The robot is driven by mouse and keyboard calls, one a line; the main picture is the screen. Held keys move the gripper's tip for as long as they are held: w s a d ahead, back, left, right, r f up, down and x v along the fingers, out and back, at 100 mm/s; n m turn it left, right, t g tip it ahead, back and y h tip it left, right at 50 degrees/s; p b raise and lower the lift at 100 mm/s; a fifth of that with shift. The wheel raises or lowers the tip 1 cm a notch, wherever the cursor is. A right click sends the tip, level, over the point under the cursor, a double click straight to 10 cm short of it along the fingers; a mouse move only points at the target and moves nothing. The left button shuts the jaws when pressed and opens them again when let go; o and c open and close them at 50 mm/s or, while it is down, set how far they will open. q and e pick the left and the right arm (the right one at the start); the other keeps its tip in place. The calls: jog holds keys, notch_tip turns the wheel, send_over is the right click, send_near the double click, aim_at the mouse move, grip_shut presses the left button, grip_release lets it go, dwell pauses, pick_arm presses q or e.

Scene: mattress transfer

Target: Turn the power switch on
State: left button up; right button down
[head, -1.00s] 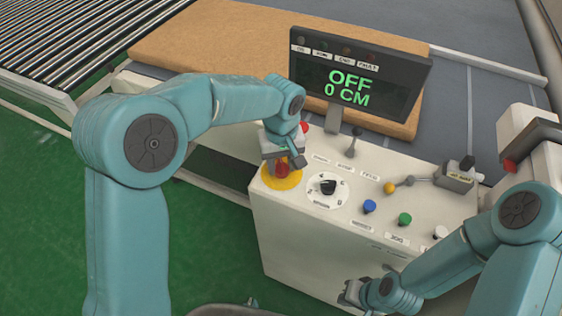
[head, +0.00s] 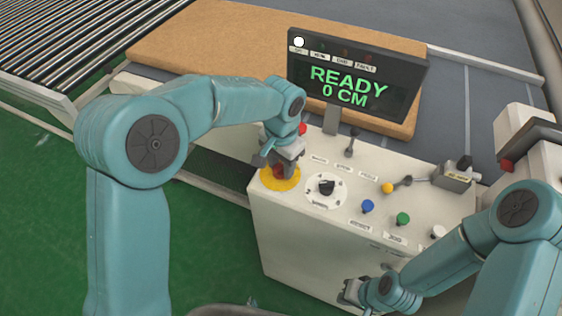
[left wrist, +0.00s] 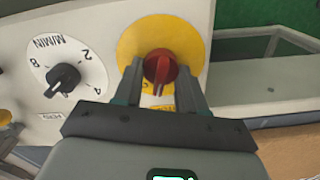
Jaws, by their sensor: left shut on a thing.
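The power switch is a red rotary knob (left wrist: 159,66) on a yellow round plate (left wrist: 190,35) on the control box (head: 300,235). It also shows in the head view (head: 279,171), partly hidden by my left gripper. My left gripper (head: 279,163) points down over the yellow plate and is shut on the red knob, one finger on each side of it in the left wrist view (left wrist: 160,82). The display (head: 352,82) reads READY and 0 CM, and a white lamp (head: 299,42) is lit at its upper left. My right gripper (head: 352,293) is low beside the box's front; its fingers are too small to judge.
A black dial (head: 326,187) on a white scale is right of the yellow plate. Blue (head: 367,206), green (head: 403,218) and white (head: 438,232) buttons, a yellow-knobbed lever (head: 388,188) and an upright lever (head: 351,142) share the panel. A brown mattress (head: 220,45) lies behind.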

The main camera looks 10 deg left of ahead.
aim_at(282, 165)
pick_arm(q)
jog(key=m, duration=0.5)
jog(key=shift+d+r+p, duration=0.1)
jog(key=shift+p, duration=0.25)
jog(key=shift+m, duration=0.4)
jog(key=o, duration=1)
notch_tip(282, 165, up, 16)
jog(key=shift+s+r, duration=0.1)
jog(key=shift+r, duration=0.05)
